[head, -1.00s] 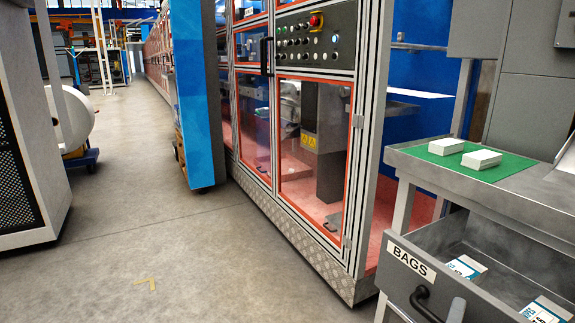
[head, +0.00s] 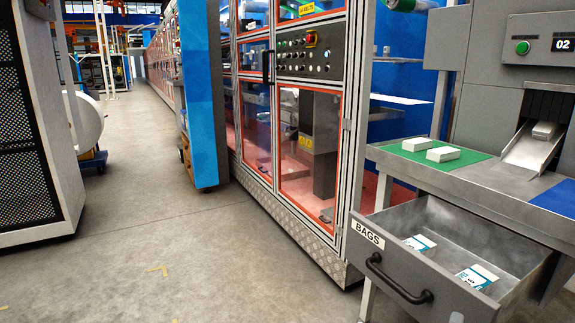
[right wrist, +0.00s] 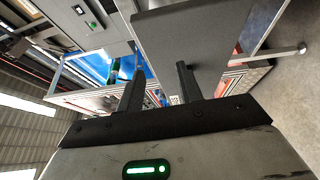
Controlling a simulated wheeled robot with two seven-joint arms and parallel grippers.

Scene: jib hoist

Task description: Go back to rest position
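My right gripper (right wrist: 161,80) shows in the right wrist view with its two fingers spread apart and nothing seen between them. A dark grey panel (right wrist: 195,35) lies beyond the fingers; I cannot tell surely whether it is the drawer front. In the head view only a small pale tip shows at the bottom edge below the drawer handle, perhaps part of my right arm. My left gripper is not in view. The drawer (head: 440,215) labelled BAGS stands pulled open, with two blue-and-white packets (head: 420,242) (head: 477,277) inside. Its black handle (head: 398,281) is clear of any gripper.
Two white boxes (head: 416,144) (head: 443,154) lie on a green mat (head: 475,160) on the bench above. A grey machine with a chute (head: 530,150) and a display reading 02 (head: 563,45) stands behind. Glazed cabinets (head: 309,150) line the middle. Floor (head: 130,240) is free at left.

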